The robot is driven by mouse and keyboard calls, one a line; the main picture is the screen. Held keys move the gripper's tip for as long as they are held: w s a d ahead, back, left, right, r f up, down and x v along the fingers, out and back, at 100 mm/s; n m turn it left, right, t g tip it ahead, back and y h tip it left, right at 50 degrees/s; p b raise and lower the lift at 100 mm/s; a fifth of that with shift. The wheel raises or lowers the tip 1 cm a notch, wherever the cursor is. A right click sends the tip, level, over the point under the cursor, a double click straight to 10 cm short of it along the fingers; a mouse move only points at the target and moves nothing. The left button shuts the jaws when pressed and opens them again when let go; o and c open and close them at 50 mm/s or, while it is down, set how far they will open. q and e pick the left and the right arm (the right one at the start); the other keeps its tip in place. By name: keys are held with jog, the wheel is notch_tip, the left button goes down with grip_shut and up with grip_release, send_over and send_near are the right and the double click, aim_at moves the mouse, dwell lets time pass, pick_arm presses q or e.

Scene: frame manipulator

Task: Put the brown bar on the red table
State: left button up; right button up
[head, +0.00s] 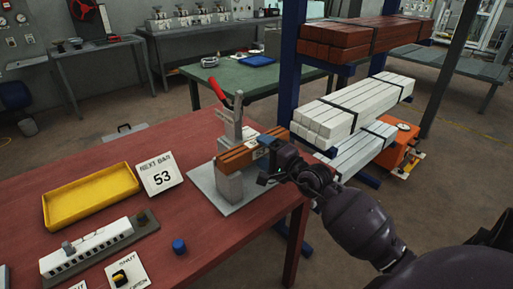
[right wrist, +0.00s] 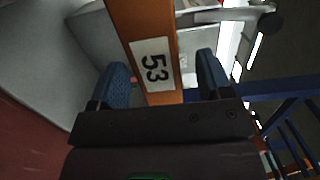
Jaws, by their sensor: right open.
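The brown bar (head: 238,156) lies across grey upright blocks of a fixture (head: 230,187) on the red table (head: 205,235). In the right wrist view the bar (right wrist: 140,22) carries a white label reading 53. My right gripper (head: 268,158) is at the bar's right end. In the right wrist view my right gripper (right wrist: 163,78) is open, with a blue-padded finger on each side of the bar. A gap shows on both sides. My left gripper is not in view.
A red-handled clamp (head: 221,92) stands behind the bar. A sign reading "NEXT BAR 53" (head: 160,176), a yellow tray (head: 90,197) and a blue knob (head: 179,246) are on the table. A blue rack (head: 288,60) with bar stacks stands beyond the table's right edge.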

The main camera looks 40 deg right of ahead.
jog(key=s+d, duration=0.1)
jog(key=s, duration=0.7)
jog(key=s+a+f+n+g+h, duration=0.1)
jog(key=s+a+f+n+g, duration=0.2)
jog(key=f, duration=0.9)
jog(key=s+a+f+n+g+h, duration=0.2)
jog(key=s+a+f+n+g, duration=0.1)
jog(key=s+a+f+n, duration=0.6)
jog(key=shift+s+a+f+n+g, duration=0.2)
jog(key=shift+s+f+n+g, duration=0.2)
jog(key=shift+s+f+n, duration=2.4)
jog(key=shift+s+r, duration=0.4)
jog(key=shift+r, duration=0.25)
